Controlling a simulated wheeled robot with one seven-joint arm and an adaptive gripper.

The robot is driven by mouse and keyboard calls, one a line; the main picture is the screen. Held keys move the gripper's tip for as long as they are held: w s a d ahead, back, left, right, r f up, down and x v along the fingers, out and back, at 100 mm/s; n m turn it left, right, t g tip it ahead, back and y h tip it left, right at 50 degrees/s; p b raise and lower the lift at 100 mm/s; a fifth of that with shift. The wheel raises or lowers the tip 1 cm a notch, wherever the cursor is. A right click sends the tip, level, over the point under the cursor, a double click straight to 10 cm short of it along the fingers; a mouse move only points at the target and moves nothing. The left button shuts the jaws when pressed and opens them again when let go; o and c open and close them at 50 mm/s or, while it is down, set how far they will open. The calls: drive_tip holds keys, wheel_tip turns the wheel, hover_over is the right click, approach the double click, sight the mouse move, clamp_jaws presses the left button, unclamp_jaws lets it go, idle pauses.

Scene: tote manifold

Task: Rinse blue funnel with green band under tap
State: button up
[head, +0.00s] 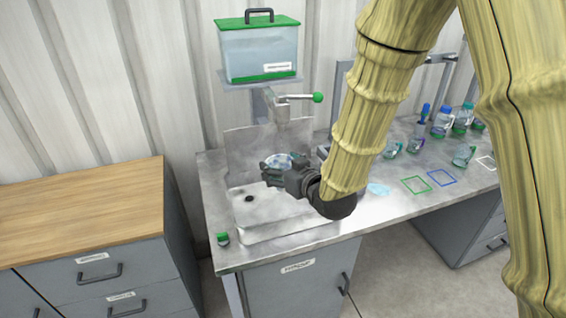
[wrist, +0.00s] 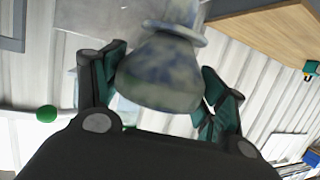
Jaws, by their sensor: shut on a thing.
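My gripper (head: 276,166) is shut on the blue funnel (head: 282,160) and holds it above the sink (head: 240,217), below the tap (head: 283,105). In the wrist view the funnel (wrist: 160,75) is mottled blue-grey, with a flared body and a raised ring, between my two fingers (wrist: 163,95). I cannot make out a green band on it. The tap has a lever with a green knob (head: 318,97). The green knob also shows in the wrist view (wrist: 46,113). I cannot tell whether water is running.
A green-lidded tank (head: 258,55) sits on a shelf above the tap. A small green-capped item (head: 223,239) stands at the sink's front left. Several bottles and flasks (head: 443,122) and coloured outlines (head: 415,185) are on the right counter. A wood-topped cabinet (head: 80,205) stands left.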

drive_tip(key=w+f, duration=0.2)
drive_tip(key=w, duration=1.1)
drive_tip(key=shift+w+d+f+b, duration=0.25)
drive_tip(key=shift+d+f+b, duration=0.05)
drive_tip(key=shift+d+f, duration=0.1)
idle(0.4)
drive_tip(key=shift+d, duration=0.25)
idle(0.5)
drive_tip(key=shift+d, duration=0.35)
drive_tip(key=shift+a, duration=0.3)
drive_tip(key=shift+a, duration=0.35)
drive_tip(key=shift+d+b, duration=0.3)
drive_tip(key=shift+d, duration=0.05)
drive_tip(key=shift+d, duration=0.3)
drive_tip(key=shift+s, duration=0.15)
